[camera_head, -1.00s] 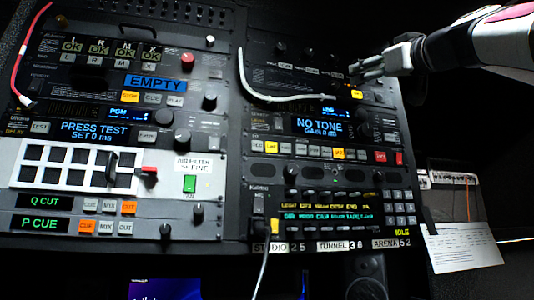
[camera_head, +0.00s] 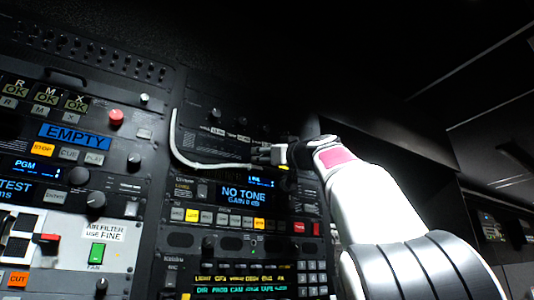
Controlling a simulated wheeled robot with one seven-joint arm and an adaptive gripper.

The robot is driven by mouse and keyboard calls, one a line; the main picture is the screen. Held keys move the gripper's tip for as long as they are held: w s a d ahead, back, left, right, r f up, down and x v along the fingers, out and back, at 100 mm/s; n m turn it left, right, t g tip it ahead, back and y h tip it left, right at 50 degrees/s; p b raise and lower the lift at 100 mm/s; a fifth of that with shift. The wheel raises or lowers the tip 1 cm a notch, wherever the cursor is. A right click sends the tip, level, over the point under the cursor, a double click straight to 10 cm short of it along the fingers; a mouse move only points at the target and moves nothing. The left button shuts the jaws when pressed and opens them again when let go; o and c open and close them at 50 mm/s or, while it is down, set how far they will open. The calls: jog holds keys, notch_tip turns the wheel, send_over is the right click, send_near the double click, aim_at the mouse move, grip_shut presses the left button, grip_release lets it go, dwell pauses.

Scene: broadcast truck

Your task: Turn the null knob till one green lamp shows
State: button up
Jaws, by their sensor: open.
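My gripper (camera_head: 262,154) is in front of the upper part of the right-hand rack, just above the NO TONE display (camera_head: 243,193). Its fingers point left and look apart, with nothing seen between them. They are close to the right end of a pale cable (camera_head: 190,160); I cannot tell whether they touch it. A dark knob (camera_head: 215,114) sits on the dim panel up and left of my gripper. I cannot read its label, so I cannot tell whether it is the null knob. My gripper and wrist hide part of this panel. The null lamps cannot be made out.
The left rack carries a blue EMPTY display (camera_head: 75,137), a red knob (camera_head: 116,117), more dark knobs and a lit green FAN switch (camera_head: 96,253). A keypad (camera_head: 312,278) is low on the right rack. Dark open space lies above my arm.

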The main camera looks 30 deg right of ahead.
grip_shut()
jog(key=shift+m, duration=0.4)
